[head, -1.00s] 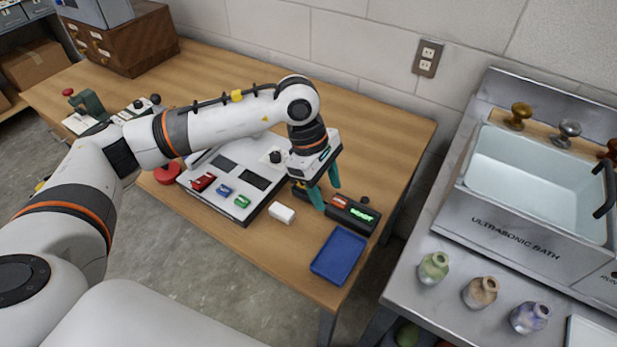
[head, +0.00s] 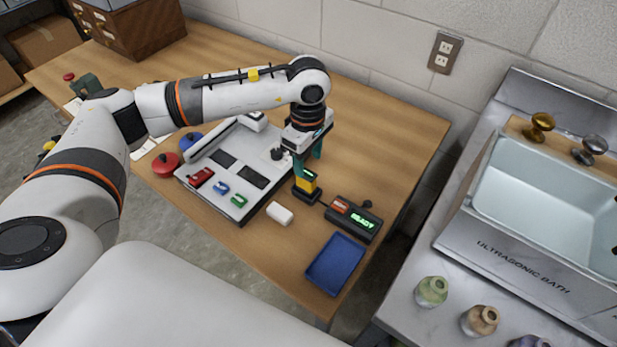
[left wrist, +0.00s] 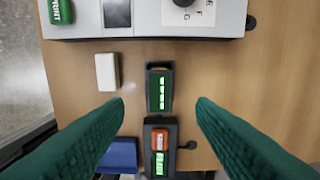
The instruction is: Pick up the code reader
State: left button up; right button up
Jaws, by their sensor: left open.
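A small yellow and black device with a green display, apparently the code reader (head: 305,184), stands in a dark base on the wooden table. It shows from above in the left wrist view (left wrist: 160,91), between my fingers but beyond their tips. My left gripper (head: 307,160) is open and empty just above it, its teal fingers (left wrist: 160,105) pointing down either side. One finger partly covers the device's top in the head view. A dark box with a green READY display (head: 354,218) sits to its right. My right gripper is not in view.
A white block (head: 279,213) and a blue tray (head: 335,263) lie nearby. A pale panel with coloured pieces (head: 220,190) is to the left. A metal bench with an ultrasonic bath (head: 522,262) stands at the right. The table behind the gripper is clear.

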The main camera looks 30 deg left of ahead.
aim_at(307, 173)
pick_arm(q)
notch_tip(307, 173, down, 3)
jog(key=shift+s+f, duration=0.1)
jog(key=f+p, duration=0.1)
jog(key=f, duration=0.3)
jog(key=shift+a+f+p, duration=0.2)
jog(key=shift+f+p, duration=0.2)
jog(key=shift+f, duration=0.25)
jog(key=c, duration=1.1)
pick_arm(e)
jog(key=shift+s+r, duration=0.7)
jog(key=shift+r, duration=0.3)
